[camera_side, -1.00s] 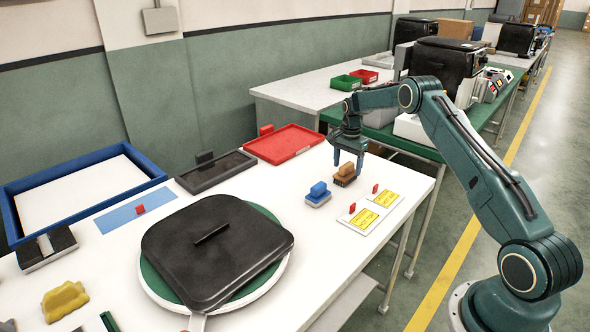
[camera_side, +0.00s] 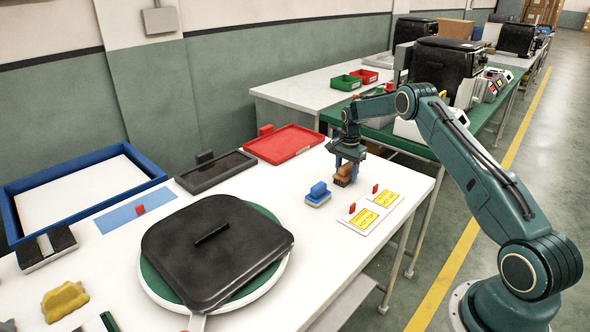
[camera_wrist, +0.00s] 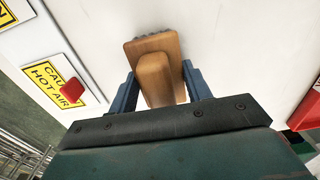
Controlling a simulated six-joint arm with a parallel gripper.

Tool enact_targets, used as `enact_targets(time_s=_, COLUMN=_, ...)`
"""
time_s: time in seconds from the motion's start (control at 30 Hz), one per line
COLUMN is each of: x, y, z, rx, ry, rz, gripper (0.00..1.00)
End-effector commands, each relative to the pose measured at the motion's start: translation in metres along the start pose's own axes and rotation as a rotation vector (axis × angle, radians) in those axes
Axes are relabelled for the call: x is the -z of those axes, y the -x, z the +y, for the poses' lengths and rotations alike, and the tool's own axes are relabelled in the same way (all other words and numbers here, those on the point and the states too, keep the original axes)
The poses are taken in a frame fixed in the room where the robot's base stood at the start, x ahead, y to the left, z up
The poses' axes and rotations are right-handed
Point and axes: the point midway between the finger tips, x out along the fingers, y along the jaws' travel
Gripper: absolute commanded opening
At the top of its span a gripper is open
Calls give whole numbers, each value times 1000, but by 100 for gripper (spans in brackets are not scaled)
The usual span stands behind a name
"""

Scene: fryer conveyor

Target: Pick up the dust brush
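The brown wooden dust brush (camera_side: 343,175) with dark bristles lies on the white table, near its right end. In the wrist view the brush (camera_wrist: 155,50) has a block handle raised toward the camera. My gripper (camera_side: 349,164) is lowered over it, fingers pointing down. In the wrist view the fingers of my gripper (camera_wrist: 159,72) stand apart on either side of the handle, with slight gaps showing. The gripper looks open, not clamped. The fingers partly hide the brush in the side view.
A blue brush-like block (camera_side: 318,194) sits just left of the brush. A caution-label panel (camera_side: 371,210) with red knobs lies in front. A red tray (camera_side: 284,144) and a black tray (camera_side: 216,172) lie behind. A large black lid (camera_side: 217,250) covers the round fryer.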

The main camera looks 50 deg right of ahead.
Motion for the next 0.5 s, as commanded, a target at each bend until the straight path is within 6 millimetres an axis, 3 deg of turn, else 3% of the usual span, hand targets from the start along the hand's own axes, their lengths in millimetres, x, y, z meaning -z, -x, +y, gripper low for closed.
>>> enact_targets(time_s=0.5, x=0, y=8, z=0, rx=2, ry=0, rz=1, gripper=25)
